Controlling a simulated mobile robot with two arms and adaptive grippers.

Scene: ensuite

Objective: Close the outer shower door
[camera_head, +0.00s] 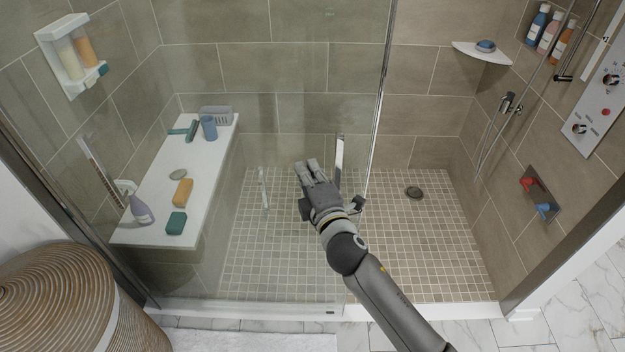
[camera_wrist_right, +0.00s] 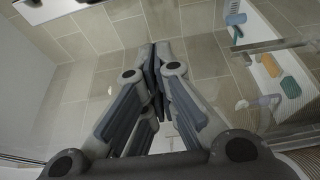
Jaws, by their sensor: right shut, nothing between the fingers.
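The shower front has clear glass panels on the left and middle, and the outer shower door (camera_head: 360,110) ends in a vertical metal edge. The right part of the shower front stands open. A vertical metal handle (camera_head: 338,158) shows near the door's edge, and a second, fainter handle (camera_head: 264,187) shows further left. My right gripper (camera_head: 308,168) is shut and empty, just left of the nearer handle. In the right wrist view its fingertips (camera_wrist_right: 157,65) meet, with tiles beyond. I cannot tell whether it touches the glass. My left gripper is not in view.
A white bench (camera_head: 160,215) with toiletries stands inside at the left. A round wicker basket (camera_head: 65,300) stands in front at the lower left. A low white sill (camera_head: 400,311) crosses the front. The tiled shower floor is mostly bare, with a drain (camera_head: 414,192).

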